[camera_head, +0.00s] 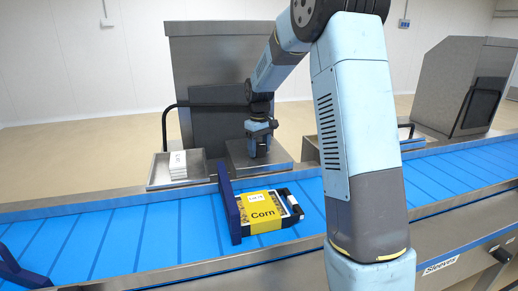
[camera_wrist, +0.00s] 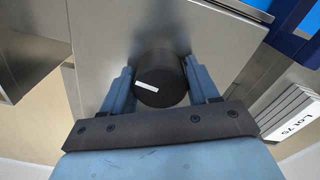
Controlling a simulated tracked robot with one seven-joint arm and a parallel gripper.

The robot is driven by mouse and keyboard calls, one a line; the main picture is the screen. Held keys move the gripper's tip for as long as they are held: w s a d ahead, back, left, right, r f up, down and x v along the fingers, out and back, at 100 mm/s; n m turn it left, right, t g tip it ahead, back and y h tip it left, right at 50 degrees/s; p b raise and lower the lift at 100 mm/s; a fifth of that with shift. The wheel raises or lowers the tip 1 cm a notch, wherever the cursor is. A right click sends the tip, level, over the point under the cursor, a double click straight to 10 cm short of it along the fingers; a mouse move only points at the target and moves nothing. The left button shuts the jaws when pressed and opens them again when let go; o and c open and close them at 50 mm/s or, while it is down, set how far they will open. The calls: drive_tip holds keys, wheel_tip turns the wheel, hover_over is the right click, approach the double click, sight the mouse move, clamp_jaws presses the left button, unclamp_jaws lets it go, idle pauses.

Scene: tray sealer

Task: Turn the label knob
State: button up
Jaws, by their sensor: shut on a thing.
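The label knob (camera_wrist: 158,85) is a black round knob with a white mark on its face, on a flat grey metal surface. In the wrist view my gripper (camera_wrist: 162,92) has its two blue fingers on either side of the knob, shut on it. In the head view my gripper (camera_head: 259,148) points down at the metal plate (camera_head: 274,168) beyond the conveyor, and the knob is hidden behind it.
A blue conveyor (camera_head: 110,238) runs across the front. A stack of white cards (camera_head: 178,165), also in the wrist view (camera_wrist: 290,112), stands in a metal holder (camera_head: 158,172) left of my gripper.

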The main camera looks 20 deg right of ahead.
sight(260, 145)
drive_tip(key=shift+n, duration=0.4)
drive_tip(key=shift+d, duration=0.1)
drive_tip(key=o, duration=1)
wheel_tip(260, 145, up, 14)
drive_tip(key=shift+f, duration=0.15)
idle(0.3)
